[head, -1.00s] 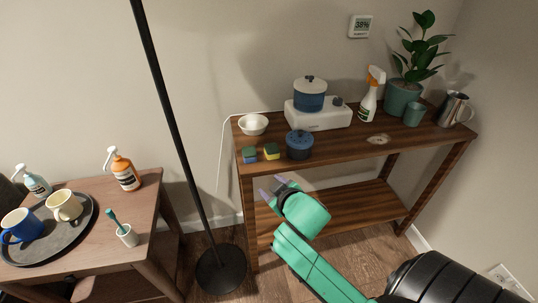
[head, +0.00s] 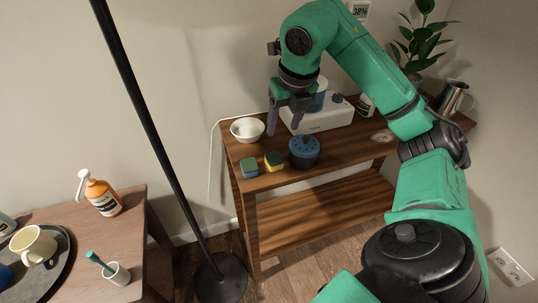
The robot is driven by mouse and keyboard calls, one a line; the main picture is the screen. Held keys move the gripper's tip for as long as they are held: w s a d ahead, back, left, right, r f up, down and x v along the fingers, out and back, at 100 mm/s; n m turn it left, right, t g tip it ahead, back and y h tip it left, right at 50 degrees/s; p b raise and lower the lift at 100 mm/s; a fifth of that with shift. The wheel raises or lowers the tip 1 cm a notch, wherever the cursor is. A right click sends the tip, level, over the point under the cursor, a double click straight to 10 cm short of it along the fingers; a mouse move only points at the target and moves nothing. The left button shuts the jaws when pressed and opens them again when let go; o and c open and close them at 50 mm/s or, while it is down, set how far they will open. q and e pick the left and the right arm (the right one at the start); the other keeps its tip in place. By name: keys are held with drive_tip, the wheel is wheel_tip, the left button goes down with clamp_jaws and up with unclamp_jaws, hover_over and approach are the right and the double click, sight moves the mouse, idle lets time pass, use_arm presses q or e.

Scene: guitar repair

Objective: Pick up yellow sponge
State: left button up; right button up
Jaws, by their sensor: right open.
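The yellow sponge (head: 274,163), with a dark green top, lies near the front edge of the wooden console table (head: 330,154). A blue sponge (head: 249,169) with a green top lies just left of it. My right gripper (head: 284,130) points down with its fingers apart and empty. It hangs above the table, behind the yellow sponge in the picture and apart from it, between the white bowl and the white cooker. My left gripper is not in view.
A white bowl (head: 247,130) stands behind the sponges. A blue lidded pot (head: 304,151) stands close to the right of the yellow sponge. A white cooker (head: 330,118) is behind. A black lamp pole (head: 157,150) rises left of the table.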

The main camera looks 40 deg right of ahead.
sight(274, 158)
drive_tip(key=b+x, duration=0.2)
drive_tip(key=x, duration=1.1)
drive_tip(key=shift+a+f, duration=0.15)
drive_tip(key=shift+f, duration=0.05)
drive_tip(key=shift+w+f, duration=0.1)
drive_tip(key=shift+f, duration=0.2)
clamp_jaws()
